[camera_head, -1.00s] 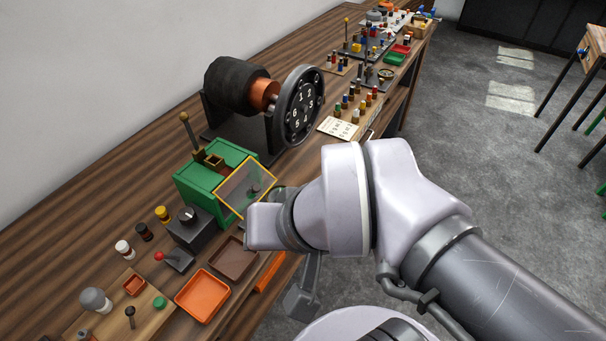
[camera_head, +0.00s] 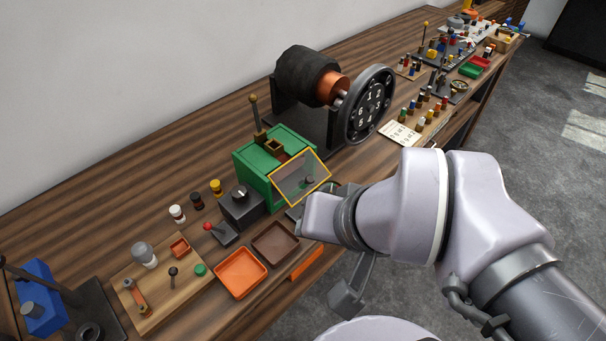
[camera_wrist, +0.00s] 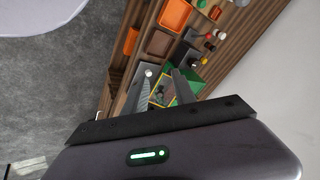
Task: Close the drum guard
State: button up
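The drum guard (camera_head: 292,182) seems to be the clear panel with a yellow frame and a small dark knob. It stands tilted on the front of the green housing (camera_head: 255,186), its upper edge near the housing's top. In the wrist view the guard (camera_wrist: 158,97) shows between the fingers, beside the green housing (camera_wrist: 196,84). My gripper (camera_wrist: 164,72) has its two grey fingers apart and points toward the guard. I see nothing clearly held, and cannot tell whether a finger touches the panel.
A black drum (camera_head: 306,77) and numbered wheel (camera_head: 371,103) stand behind the housing. A dark knob box (camera_head: 240,209), red-tipped lever (camera_head: 222,233), brown tray (camera_head: 274,243) and orange tray (camera_head: 240,272) lie left and in front. The grey floor right of the bench is open.

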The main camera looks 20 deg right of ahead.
jog(key=w+d+m, duration=0.1)
jog(key=w, duration=0.1)
jog(key=w+d+r+m+p, duration=0.1)
jog(key=w, duration=0.1)
jog(key=w+d+m, duration=0.1)
jog(key=w, duration=0.1)
jog(key=shift+r+g+p, duration=0.3)
jog(key=shift+r+p, duration=0.05)
jog(key=shift+r, duration=0.05)
grip_shut()
jog(key=m+y+p, duration=0.1)
jog(key=m, duration=0.4)
send_near(310, 179)
jog(key=b+x, duration=0.5)
jog(key=shift+w+f+b, duration=0.1)
jog(key=shift+f+b, duration=0.25)
jog(key=shift+w+a+f, duration=0.2)
jog(key=shift+w+f, duration=0.1)
jog(key=shift+f, duration=0.2)
